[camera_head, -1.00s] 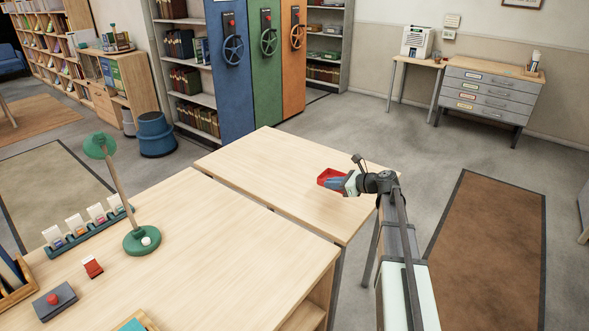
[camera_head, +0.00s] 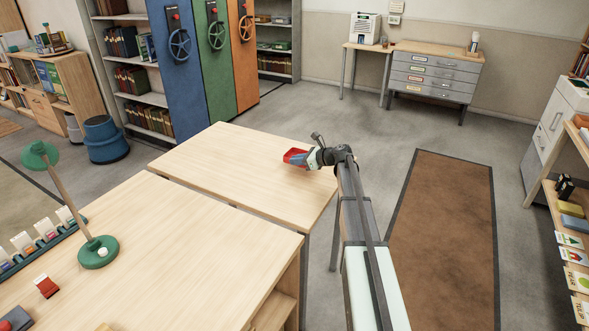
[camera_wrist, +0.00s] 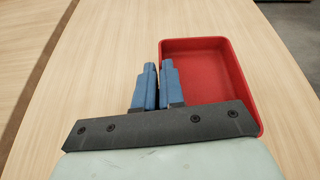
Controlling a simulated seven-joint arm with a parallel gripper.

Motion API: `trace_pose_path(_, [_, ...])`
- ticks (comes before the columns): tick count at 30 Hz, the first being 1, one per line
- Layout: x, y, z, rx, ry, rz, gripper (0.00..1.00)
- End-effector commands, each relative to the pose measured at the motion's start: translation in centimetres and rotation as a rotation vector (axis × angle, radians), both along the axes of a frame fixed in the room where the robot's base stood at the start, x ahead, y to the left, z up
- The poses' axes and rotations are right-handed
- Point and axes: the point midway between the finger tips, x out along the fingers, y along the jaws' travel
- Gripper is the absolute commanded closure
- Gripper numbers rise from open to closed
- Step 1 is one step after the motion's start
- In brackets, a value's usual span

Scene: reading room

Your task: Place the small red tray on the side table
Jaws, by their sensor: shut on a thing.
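The small red tray (camera_head: 295,155) is in my gripper (camera_head: 308,156), over the right part of a light wooden table (camera_head: 235,160). In the wrist view the empty red tray (camera_wrist: 205,70) lies right of centre. My blue fingers (camera_wrist: 159,86) close across its left wall, one finger inside and one outside. The tray looks level and low over the wood. I cannot tell whether it touches the surface. No label shows which table is the side table.
A larger wooden desk (camera_head: 190,235) stands in front, with a green lamp (camera_head: 98,252) on it. A small table with a printer (camera_head: 365,28) and a drawer cabinet (camera_head: 430,75) stand at the back wall. A shelf rack is at right. The wooden table's top is otherwise clear.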

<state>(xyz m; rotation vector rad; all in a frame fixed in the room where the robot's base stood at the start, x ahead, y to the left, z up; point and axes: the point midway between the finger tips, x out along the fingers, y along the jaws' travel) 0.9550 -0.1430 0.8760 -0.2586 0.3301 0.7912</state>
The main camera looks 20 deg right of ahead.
Motion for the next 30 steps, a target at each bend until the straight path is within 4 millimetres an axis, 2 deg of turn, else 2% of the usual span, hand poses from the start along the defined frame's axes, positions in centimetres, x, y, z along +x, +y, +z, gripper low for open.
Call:
trace_pose_path(12, [0.0,0.0,-3.9,0.002,-0.001,-0.001,1.00])
trace_pose_path(23, [0.0,0.0,-4.2,0.001,-0.001,-0.001,1.00])
trace_pose_path(24, [0.0,0.0,-4.3,0.001,-0.001,0.000,0.91])
trace_pose_path(30, [0.0,0.0,-4.2,0.001,-0.001,0.000,0.72])
